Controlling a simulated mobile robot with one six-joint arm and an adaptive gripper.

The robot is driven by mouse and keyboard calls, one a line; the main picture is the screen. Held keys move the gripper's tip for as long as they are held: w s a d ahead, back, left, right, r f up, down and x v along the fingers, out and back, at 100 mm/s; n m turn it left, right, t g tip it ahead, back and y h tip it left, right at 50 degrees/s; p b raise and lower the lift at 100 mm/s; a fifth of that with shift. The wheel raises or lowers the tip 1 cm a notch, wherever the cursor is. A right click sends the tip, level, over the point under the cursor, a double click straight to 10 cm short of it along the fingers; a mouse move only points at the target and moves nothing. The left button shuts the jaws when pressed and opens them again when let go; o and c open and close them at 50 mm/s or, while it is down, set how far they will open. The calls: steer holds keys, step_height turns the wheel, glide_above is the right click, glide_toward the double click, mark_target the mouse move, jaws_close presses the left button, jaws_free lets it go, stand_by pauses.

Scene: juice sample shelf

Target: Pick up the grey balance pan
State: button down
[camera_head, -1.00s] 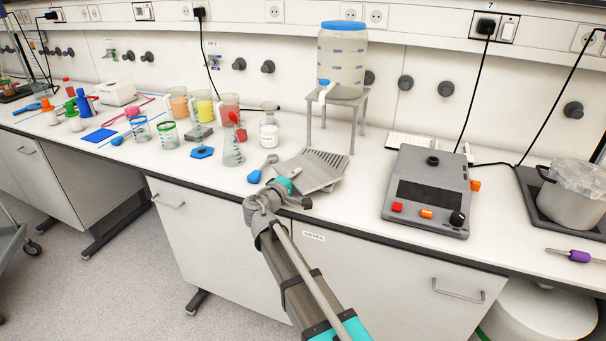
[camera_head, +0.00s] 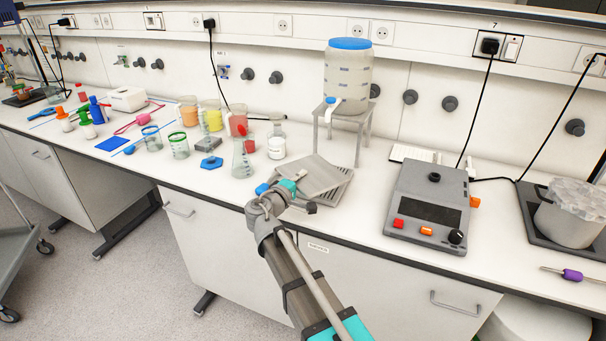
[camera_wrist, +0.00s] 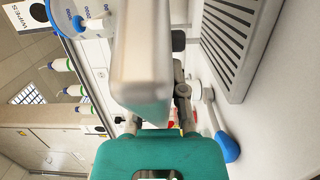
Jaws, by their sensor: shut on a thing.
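The grey balance pan (camera_head: 312,174) is a flat, thin square plate, tilted above the slotted tray in the head view. My gripper (camera_head: 290,187) is shut on its near left edge. In the wrist view the pan (camera_wrist: 140,62) shows almost edge-on as a blurred grey-beige slab rising from my gripper (camera_wrist: 150,126). The fingertips are mostly hidden behind the teal gripper part. I cannot tell exactly how far the pan is above the tray.
The slotted tray (camera_head: 342,188) lies below and to the right of the pan. A blue-handled scoop (camera_wrist: 226,147) lies close by. The balance (camera_head: 430,200) stands right, the jug's stand (camera_head: 363,125) behind. Bench between tray and balance is clear.

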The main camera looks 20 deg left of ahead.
steer(key=s+d+r+p, duration=0.2)
steer(key=s+r+p, duration=0.3)
steer(key=s, duration=0.5)
steer(key=shift+s+r, duration=0.3)
steer(key=shift+r, duration=0.3)
steer(key=shift+d, duration=0.1)
steer(key=shift+w+d, duration=0.1)
steer(key=shift+d, duration=0.05)
